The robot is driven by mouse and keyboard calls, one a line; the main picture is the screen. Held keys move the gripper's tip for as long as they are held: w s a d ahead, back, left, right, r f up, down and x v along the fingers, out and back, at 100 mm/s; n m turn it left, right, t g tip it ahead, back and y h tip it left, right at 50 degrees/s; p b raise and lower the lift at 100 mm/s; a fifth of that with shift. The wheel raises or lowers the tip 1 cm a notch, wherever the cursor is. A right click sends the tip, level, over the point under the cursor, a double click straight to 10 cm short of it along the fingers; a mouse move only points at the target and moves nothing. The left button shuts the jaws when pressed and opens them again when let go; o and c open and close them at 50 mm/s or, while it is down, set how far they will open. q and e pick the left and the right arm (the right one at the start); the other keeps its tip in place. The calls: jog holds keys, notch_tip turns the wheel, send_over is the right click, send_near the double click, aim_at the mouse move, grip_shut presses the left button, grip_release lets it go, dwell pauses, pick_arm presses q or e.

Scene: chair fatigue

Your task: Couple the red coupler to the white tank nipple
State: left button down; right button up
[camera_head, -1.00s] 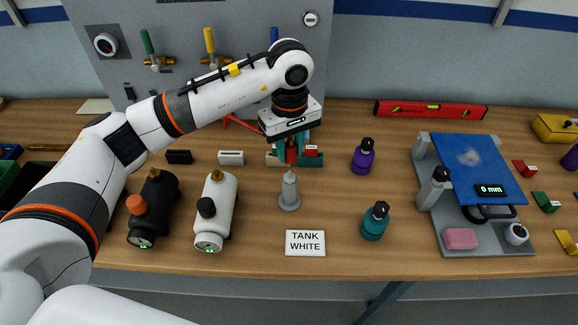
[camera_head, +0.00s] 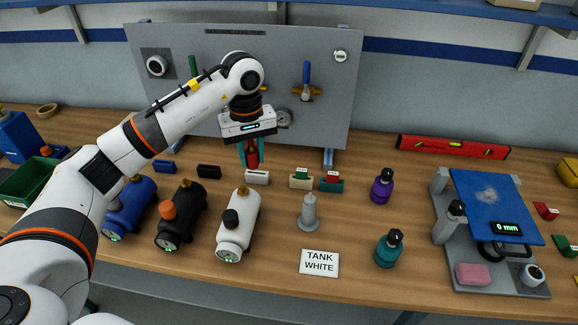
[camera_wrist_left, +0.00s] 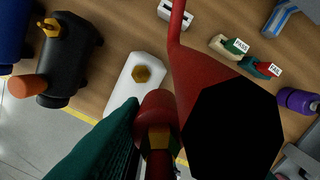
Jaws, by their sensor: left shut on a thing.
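My left gripper (camera_head: 251,152) is shut on the red coupler (camera_head: 252,158), held in the air with its fingers pointing down. The white tank (camera_head: 238,228) lies on the bench in front of and below it, with a black knob and a gauge on its near end. In the left wrist view the red coupler (camera_wrist_left: 157,112) sits beside a teal finger (camera_wrist_left: 95,152). The brass nipple (camera_wrist_left: 143,74) on the white tank (camera_wrist_left: 122,92) shows just past the coupler, apart from it in the picture. The height gap cannot be told. My right gripper is not in view.
A black tank (camera_head: 181,214) and a blue tank (camera_head: 130,208) lie left of the white one. A grey cone-shaped post (camera_head: 309,212) and a "TANK WHITE" card (camera_head: 319,263) stand right. A red hose (camera_wrist_left: 177,25) and a large dark octagonal shape (camera_wrist_left: 235,130) fill part of the wrist view.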

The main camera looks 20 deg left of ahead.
pick_arm(q)
jog(key=a, duration=0.3)
jog(key=shift+s+a+r, duration=0.1)
jog(key=shift+s+a, duration=0.05)
jog(key=shift+s, duration=0.25)
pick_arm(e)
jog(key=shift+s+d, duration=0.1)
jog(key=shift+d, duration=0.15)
